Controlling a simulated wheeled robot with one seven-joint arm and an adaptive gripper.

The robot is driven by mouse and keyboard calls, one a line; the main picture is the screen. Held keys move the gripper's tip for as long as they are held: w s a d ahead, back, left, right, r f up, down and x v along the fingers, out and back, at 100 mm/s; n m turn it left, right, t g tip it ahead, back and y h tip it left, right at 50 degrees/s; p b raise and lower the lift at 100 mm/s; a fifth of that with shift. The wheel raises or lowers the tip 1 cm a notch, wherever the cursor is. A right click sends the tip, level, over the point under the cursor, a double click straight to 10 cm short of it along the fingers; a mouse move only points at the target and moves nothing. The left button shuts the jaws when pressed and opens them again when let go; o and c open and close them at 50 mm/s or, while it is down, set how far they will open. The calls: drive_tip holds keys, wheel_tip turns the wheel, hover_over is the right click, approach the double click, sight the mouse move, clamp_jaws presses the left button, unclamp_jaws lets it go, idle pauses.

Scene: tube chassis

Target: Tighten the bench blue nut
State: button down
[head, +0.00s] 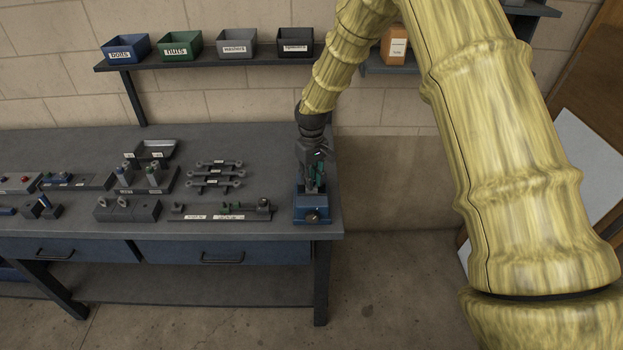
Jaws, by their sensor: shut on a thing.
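My gripper (313,168) points down over a blue vise-like block (312,208) at the right end of the workbench. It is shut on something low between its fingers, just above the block. A small teal-green patch shows at the fingers, but I cannot tell whether it is the held part. I cannot make out the blue nut; the fingers hide much of the top of the block. The block has a round brass-coloured knob on its front.
The grey bench (270,150) holds a spanner rack (214,174), a rail fixture (220,212), a grey block (127,209) and a stand with pegs (147,178) to the left. A shelf with blue (126,48), green (181,46) and grey bins is behind. The bench's right edge is close.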

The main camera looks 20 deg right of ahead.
drive_tip(key=m, duration=0.3)
drive_tip(key=shift+m+b, duration=0.3)
drive_tip(key=shift+b, duration=0.1)
drive_tip(key=m, duration=0.3)
drive_tip(key=shift+m, duration=0.3)
drive_tip(key=m, duration=0.6)
drive_tip(key=shift+w+r+b, duration=0.1)
drive_tip(key=shift+b, duration=0.2)
drive_tip(key=m, duration=0.5)
drive_tip(key=shift+r+m, duration=0.1)
drive_tip(key=shift+m, duration=0.3)
drive_tip(key=m+p, duration=0.1)
drive_tip(key=m, duration=0.4)
drive_tip(key=shift+m, duration=0.4)
drive_tip(key=c, duration=1.3)
unclamp_jaws()
